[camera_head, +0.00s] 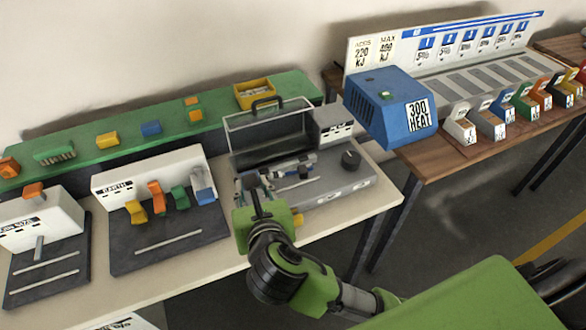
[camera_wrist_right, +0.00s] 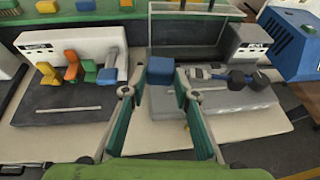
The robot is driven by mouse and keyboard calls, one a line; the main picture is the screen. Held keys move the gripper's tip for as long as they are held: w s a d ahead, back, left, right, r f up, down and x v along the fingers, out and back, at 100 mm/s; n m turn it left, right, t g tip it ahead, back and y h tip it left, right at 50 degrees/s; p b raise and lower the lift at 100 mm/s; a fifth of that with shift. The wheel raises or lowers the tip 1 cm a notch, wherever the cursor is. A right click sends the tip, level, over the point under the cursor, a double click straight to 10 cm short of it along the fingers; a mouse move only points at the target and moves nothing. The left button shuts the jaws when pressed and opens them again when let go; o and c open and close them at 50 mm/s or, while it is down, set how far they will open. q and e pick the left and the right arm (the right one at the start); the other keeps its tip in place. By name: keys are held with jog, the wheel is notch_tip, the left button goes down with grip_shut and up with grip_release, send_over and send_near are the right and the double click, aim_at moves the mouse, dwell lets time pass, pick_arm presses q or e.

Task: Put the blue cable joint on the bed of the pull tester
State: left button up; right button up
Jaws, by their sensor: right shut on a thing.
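My right gripper (camera_head: 259,190) reaches in from below over the front left of the pull tester (camera_head: 335,187). In the right wrist view, its fingers (camera_wrist_right: 160,92) are shut on the blue cable joint (camera_wrist_right: 160,70), a small blue block between the fingertips. The joint is over or near the left end of the tester's grey bed (camera_wrist_right: 232,98); whether it touches is unclear. In the head view I cannot make the joint out behind the gripper. The tester has a metal clamp bar, a black knob (camera_head: 351,159) and a raised clear cover (camera_head: 268,121). My left gripper is not in view.
Left of the tester, a white stand with a dark base (camera_head: 172,250) bears several coloured pieces. A green shelf (camera_head: 80,147) behind has blocks and a yellow bin (camera_head: 266,92). A blue heater (camera_head: 390,107) stands at the right. Pale table (camera_head: 235,262) shows in front.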

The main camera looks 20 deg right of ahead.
jog(key=w+d+f+y, duration=0.1)
jog(key=w+d+f, duration=0.1)
jog(key=f, duration=0.1)
jog(key=w+d+f+n+p, duration=0.1)
jog(key=w+d+f, duration=0.1)
jog(key=w+f, duration=0.1)
jog(key=w+d+f+n+y+p, duration=0.1)
jog(key=w+d+f, duration=0.2)
jog(key=f, duration=0.1)
jog(key=shift+w+y, duration=0.25)
jog(key=shift+y, duration=0.05)
jog(key=shift+w+d+f, duration=0.1)
jog(key=shift+d+f, duration=0.05)
jog(key=shift+f, duration=0.05)
notch_tip(320, 180, down, 2)
jog(key=shift+d+f+p, duration=0.1)
jog(key=shift+f+p, duration=0.05)
jog(key=shift+p, duration=0.2)
jog(key=shift+w+f, duration=0.1)
jog(key=shift+f, duration=0.5)
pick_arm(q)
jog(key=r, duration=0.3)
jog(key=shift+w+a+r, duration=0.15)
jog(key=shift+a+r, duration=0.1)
